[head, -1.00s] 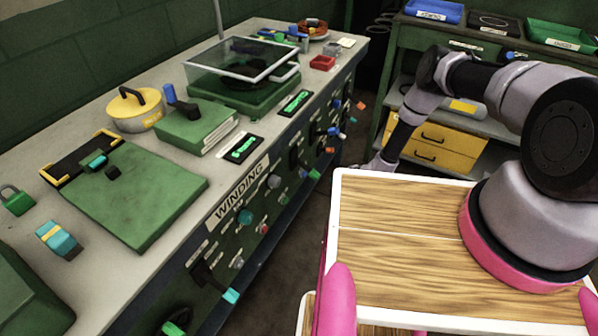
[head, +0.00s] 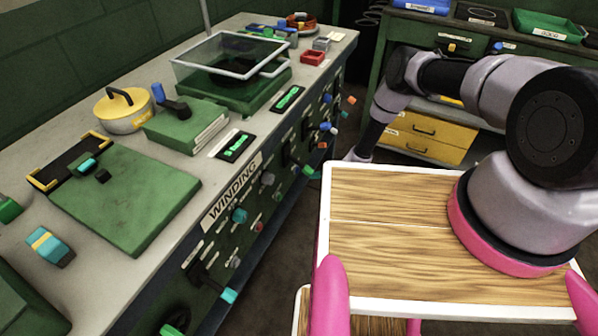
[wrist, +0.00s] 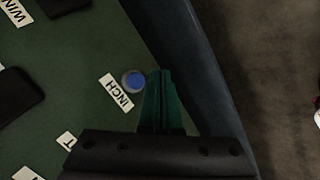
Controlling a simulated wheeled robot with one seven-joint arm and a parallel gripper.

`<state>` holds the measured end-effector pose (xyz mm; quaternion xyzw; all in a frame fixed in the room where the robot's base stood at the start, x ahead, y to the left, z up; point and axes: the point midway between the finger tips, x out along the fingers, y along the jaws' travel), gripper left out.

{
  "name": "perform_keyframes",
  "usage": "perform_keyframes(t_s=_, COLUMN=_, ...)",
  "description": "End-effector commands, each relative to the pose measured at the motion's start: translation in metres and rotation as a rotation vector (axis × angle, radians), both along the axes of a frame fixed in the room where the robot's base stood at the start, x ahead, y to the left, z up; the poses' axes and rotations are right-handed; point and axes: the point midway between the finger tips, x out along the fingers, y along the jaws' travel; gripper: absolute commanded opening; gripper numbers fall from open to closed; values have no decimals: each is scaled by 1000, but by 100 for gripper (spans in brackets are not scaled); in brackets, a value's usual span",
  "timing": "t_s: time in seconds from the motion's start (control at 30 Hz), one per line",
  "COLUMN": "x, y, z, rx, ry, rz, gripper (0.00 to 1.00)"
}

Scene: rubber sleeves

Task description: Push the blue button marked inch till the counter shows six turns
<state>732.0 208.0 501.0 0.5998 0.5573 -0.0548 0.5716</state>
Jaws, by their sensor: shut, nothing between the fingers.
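The blue button (wrist: 134,79) sits in a pale round collar on the green panel in the wrist view. The white INCH label (wrist: 115,92) is just to its left. My gripper (wrist: 161,76) is shut and empty, its green fingertips just right of the button in the picture. The fingers do not cover the button; their height above the panel is hard to judge. In the head view, two green-lit displays, a nearer one (head: 235,146) and a farther one (head: 288,98), lie on the bench top; I cannot read their digits or tell which is the counter.
The grey bench (head: 172,150) has a front panel with a WINDING sign (head: 231,191) and several coloured knobs and levers sticking out. A clear-lidded green box (head: 235,85) stands on top. Yellow drawers (head: 430,137) are behind my arm. In the wrist view, dark floor (wrist: 265,60) lies right of the panel edge.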

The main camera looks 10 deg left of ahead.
Motion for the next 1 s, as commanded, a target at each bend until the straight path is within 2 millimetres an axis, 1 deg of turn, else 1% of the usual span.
perform_keyframes(t_s=0.03, x=2, y=8, z=0, rx=1, ry=-2, rz=2, gripper=0)
perform_keyframes(t_s=0.13, x=6, y=18, z=0, rx=1, ry=0, rz=0, gripper=0)
perform_keyframes(t_s=0.33, x=11, y=30, z=0, rx=1, ry=-1, rz=0, gripper=0)
perform_keyframes(t_s=0.5, x=12, y=33, z=0, rx=0, ry=1, rz=-1, gripper=0)
perform_keyframes(t_s=1.0, x=12, y=33, z=0, rx=0, ry=0, rz=0, gripper=0)
